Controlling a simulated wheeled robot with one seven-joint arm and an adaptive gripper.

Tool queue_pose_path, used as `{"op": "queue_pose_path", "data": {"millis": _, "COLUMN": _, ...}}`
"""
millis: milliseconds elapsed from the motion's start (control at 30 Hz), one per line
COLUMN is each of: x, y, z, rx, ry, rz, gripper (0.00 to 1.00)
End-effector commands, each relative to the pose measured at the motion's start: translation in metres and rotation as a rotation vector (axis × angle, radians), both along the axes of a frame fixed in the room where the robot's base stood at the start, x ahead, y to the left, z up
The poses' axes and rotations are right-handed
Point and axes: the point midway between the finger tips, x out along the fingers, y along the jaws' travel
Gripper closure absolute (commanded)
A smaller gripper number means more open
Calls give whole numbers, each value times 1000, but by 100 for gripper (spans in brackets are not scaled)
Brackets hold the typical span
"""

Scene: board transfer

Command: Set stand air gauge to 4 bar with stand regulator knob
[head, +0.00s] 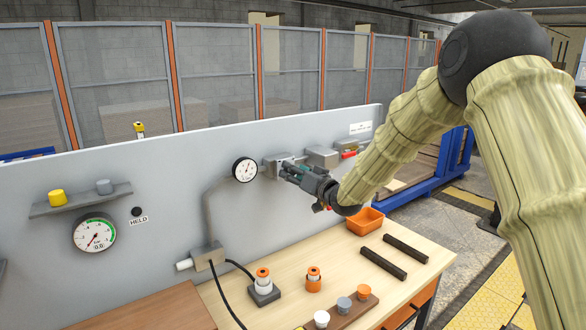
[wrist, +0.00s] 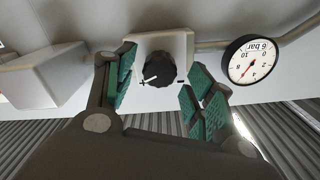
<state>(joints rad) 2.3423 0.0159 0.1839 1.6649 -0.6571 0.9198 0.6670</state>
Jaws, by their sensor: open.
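A black regulator knob (wrist: 157,68) with a white pointer mark sits on a pale box (wrist: 178,42) on the panel. My gripper (wrist: 163,82) is open, with its green-padded fingers on either side of the knob and a visible gap on both sides. In the head view my gripper (head: 287,170) is at the box on the panel and hides the knob. A round white gauge with a black rim (wrist: 252,60) is right of the knob, upside down in the wrist view; its exact reading is too small to tell. It also shows in the head view (head: 245,170).
A larger gauge (head: 94,232) showing 0.0 hangs on the panel at left, near a black button (head: 137,211) labelled HELD. Another pale box (wrist: 45,75) is beside my left finger. The wooden bench (head: 330,255) below holds an orange bin (head: 365,222) and dark bars.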

Motion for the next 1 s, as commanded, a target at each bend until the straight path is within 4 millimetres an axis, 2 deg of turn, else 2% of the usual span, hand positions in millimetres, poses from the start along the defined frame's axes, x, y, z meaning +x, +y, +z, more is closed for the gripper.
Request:
{"op": "queue_pose_path", "data": {"millis": 200, "x": 10, "y": 7, "z": 0, "rx": 0, "ry": 1, "rz": -2, "gripper": 46}}
{"op": "queue_pose_path", "data": {"millis": 467, "x": 11, "y": 6, "z": -1, "rx": -1, "ry": 1, "rz": -3, "gripper": 46}}
{"op": "queue_pose_path", "data": {"millis": 500, "x": 11, "y": 6, "z": -1, "rx": -1, "ry": 1, "rz": -3, "gripper": 48}}
{"op": "queue_pose_path", "data": {"millis": 733, "x": 11, "y": 6, "z": -1, "rx": -1, "ry": 1, "rz": -3, "gripper": 90}}
{"op": "queue_pose_path", "data": {"millis": 1000, "x": 11, "y": 5, "z": -2, "rx": -12, "ry": -9, "rz": -3, "gripper": 92}}
